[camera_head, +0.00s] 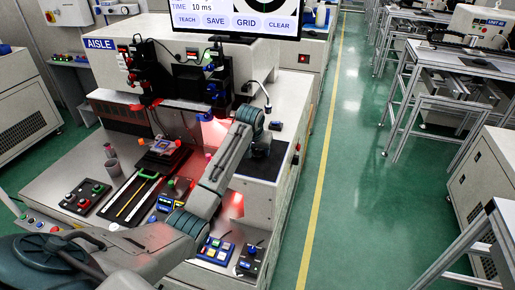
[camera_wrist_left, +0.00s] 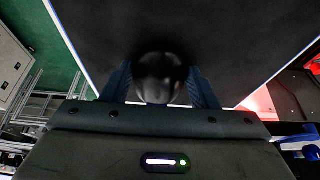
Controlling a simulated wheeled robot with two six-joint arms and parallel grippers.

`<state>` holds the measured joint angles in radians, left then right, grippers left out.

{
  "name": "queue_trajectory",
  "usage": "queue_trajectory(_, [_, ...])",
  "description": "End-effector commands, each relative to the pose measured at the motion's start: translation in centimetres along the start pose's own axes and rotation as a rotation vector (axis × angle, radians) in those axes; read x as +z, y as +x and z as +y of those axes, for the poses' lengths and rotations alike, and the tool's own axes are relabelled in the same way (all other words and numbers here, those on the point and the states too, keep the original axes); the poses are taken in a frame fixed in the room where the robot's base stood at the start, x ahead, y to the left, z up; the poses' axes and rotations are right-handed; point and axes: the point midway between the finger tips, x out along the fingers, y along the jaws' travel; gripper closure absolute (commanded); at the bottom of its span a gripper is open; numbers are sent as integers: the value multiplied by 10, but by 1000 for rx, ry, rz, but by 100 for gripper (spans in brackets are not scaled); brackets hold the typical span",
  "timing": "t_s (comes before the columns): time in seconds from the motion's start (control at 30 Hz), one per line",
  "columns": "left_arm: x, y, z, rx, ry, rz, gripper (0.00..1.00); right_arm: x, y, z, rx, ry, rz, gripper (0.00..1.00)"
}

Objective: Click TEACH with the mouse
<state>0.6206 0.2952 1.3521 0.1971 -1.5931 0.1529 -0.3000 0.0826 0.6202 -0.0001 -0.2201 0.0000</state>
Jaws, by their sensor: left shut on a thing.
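The monitor (camera_head: 235,15) at the top of the head view shows a TEACH button (camera_head: 186,20) at the left of a row with SAVE, GRID and CLEAR. I cannot make out a pointer on it. In the left wrist view the dark, rounded mouse (camera_wrist_left: 160,78) lies on a black pad (camera_wrist_left: 235,45), between the two fingers of my left gripper (camera_wrist_left: 160,88), which is shut on it. In the head view my left gripper (camera_head: 260,149) is over the black pad (camera_head: 258,168) and hides most of the mouse. My right gripper is not in view.
A machine labelled AISLE (camera_head: 100,44) stands behind the bench. A button box (camera_head: 85,197), a green-handled tray (camera_head: 133,196) and a joystick box (camera_head: 250,259) are on the bench. The floor (camera_head: 350,150) right of the bench is clear.

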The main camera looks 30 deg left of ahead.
Motion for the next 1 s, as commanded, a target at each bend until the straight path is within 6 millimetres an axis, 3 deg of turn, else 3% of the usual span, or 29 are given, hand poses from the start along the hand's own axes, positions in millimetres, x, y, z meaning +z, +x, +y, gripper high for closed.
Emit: queue_trajectory(1.0, [29,-14,-43,-2,0,-1,70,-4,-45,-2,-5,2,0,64])
